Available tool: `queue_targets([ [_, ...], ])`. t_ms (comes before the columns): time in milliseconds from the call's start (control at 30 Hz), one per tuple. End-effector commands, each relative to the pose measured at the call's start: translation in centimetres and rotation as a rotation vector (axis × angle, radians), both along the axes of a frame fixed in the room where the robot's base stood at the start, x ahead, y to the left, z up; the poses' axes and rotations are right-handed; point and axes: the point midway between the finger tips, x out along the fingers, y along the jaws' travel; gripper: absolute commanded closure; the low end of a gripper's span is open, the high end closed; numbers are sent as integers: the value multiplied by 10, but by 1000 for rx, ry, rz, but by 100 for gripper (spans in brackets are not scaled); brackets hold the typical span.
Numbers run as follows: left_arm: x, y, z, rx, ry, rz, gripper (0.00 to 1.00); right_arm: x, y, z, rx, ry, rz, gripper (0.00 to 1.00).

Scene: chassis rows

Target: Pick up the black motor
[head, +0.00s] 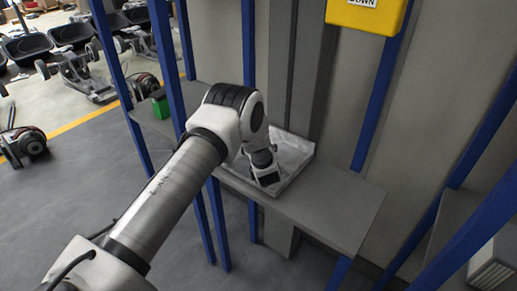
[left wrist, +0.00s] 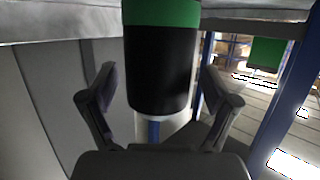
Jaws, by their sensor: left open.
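My left gripper (left wrist: 160,82) is open in the left wrist view, one finger on each side of a black cylinder with a green band, which looks like the black motor (left wrist: 160,62). There is a visible gap between each finger and the cylinder. A white part with a blue strip shows past its black end. In the head view, my left arm reaches over a grey tray (head: 292,168) on the shelf, with its dark end low at the tray. I cannot make out the motor there. My right gripper is in neither view.
The grey shelf (head: 340,210) stands between blue posts (head: 375,85) against grey panels. A green box (head: 160,103) sits on the shelf's left part; a green block also shows in the left wrist view (left wrist: 268,52). A yellow box (head: 366,14) hangs above.

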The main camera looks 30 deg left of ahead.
Motion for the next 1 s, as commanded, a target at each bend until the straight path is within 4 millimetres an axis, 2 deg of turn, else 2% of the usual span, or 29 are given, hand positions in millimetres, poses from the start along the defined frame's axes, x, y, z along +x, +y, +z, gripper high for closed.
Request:
queue_targets([
  [133, 0, -1, -1, 0, 1, -1, 12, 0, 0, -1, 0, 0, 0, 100],
  [167, 0, -1, -1, 0, 1, -1, 20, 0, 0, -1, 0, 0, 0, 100],
  [300, 0, -1, -1, 0, 1, -1, 69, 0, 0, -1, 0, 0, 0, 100],
  [400, 0, -1, 0, 0, 0, -1, 100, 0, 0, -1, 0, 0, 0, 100],
  [767, 1, -1, 4, 1, -5, -1, 100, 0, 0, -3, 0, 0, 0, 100],
  [1000, 1, -1, 19, 1, -5, -1, 100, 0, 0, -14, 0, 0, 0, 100],
])
